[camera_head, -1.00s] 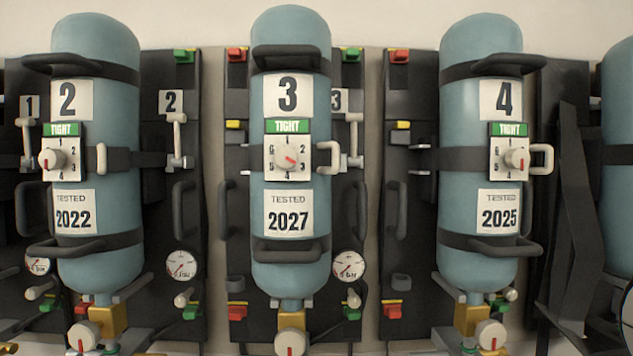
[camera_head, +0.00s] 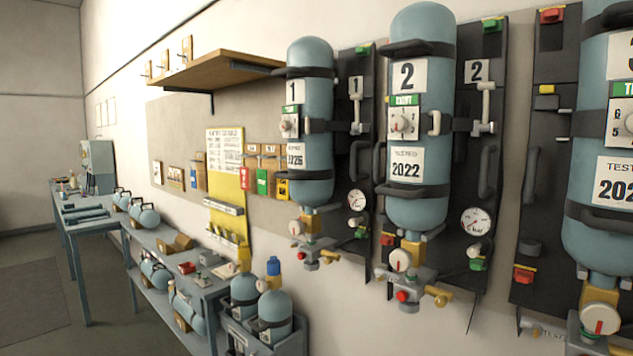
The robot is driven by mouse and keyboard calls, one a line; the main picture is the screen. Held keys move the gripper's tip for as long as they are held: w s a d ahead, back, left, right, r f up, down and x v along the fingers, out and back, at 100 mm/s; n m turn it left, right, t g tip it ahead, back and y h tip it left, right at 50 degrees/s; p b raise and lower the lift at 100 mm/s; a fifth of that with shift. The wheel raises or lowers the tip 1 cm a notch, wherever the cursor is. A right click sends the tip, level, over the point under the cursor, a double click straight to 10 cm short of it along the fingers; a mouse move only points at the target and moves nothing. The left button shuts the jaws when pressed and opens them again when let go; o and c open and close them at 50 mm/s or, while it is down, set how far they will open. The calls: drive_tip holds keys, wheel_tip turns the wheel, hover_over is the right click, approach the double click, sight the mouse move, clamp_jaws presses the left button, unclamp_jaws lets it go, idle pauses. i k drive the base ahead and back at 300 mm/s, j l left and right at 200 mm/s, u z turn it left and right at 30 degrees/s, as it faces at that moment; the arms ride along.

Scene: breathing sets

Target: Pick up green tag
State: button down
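A green tag (camera_head: 262,182) hangs on the wall board in the middle of the view, below a small wooden holder. A red tag (camera_head: 244,178) hangs to its left and a yellow tag (camera_head: 282,188) with a dark marking to its right, close to cylinder 1. Smaller green pieces also show on the cylinder panels, such as one at the top of panel 2 (camera_head: 492,25). My gripper is not in view.
Blue cylinders 1 (camera_head: 318,110), 2 (camera_head: 421,130) and a third at the right edge hang on dark wall panels. A wooden shelf (camera_head: 215,70) juts out above the board. A workbench (camera_head: 205,285) and a bin of cylinders stand below. Floor (camera_head: 45,300) is open at left.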

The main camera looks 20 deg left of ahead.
sight(262, 189)
drive_tip(key=u, duration=1.05)
drive_tip(key=z, duration=0.55)
drive_tip(key=i+j+z, duration=0.15)
drive_tip(key=j+z, duration=0.25)
drive_tip(key=i+j+z, duration=0.15)
drive_tip(key=z, duration=0.3)
drive_tip(key=j+z, duration=0.55)
drive_tip(key=j, duration=0.55)
drive_tip(key=j+z, duration=0.15)
drive_tip(key=j, duration=0.6)
drive_tip(key=k+j+z, duration=0.15)
drive_tip(key=j, duration=0.55)
drive_tip(key=j+z, duration=0.15)
drive_tip(key=j, duration=0.6)
